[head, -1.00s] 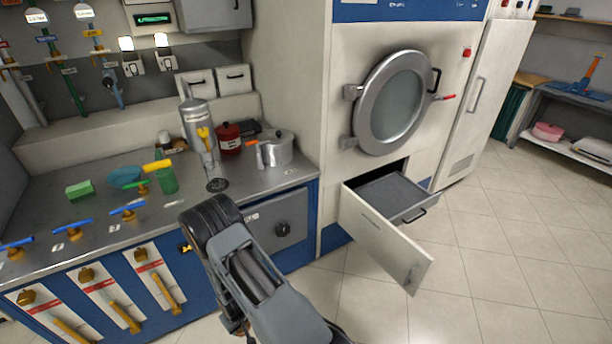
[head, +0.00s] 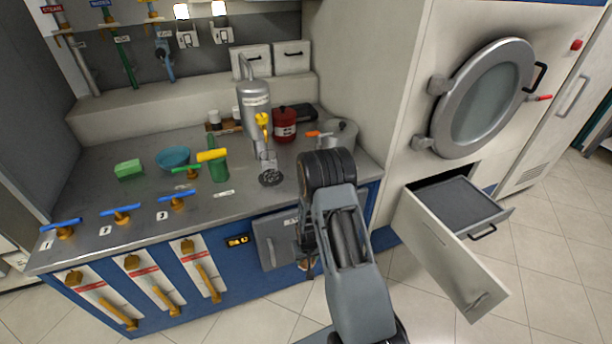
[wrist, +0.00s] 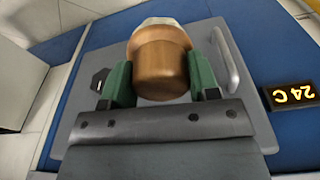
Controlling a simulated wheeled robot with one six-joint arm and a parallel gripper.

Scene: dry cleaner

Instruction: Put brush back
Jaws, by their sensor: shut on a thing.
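My gripper (wrist: 163,82) is shut on a round wooden-brown piece with a pale edge at its far end, which I take to be the brush (wrist: 160,62). The green finger pads press on both sides of it in the wrist view. Behind it in that view is a grey panel door with a handle (wrist: 230,60). In the head view my arm hangs in front of the counter's right end and hides most of the gripper and brush.
The steel counter (head: 110,180) holds a blue bowl (head: 173,157), a green sponge (head: 129,169), a red can (head: 284,125) and a pot (head: 340,134). An open drawer (head: 450,250) juts out below the round-door machine (head: 485,98). Floor between is clear.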

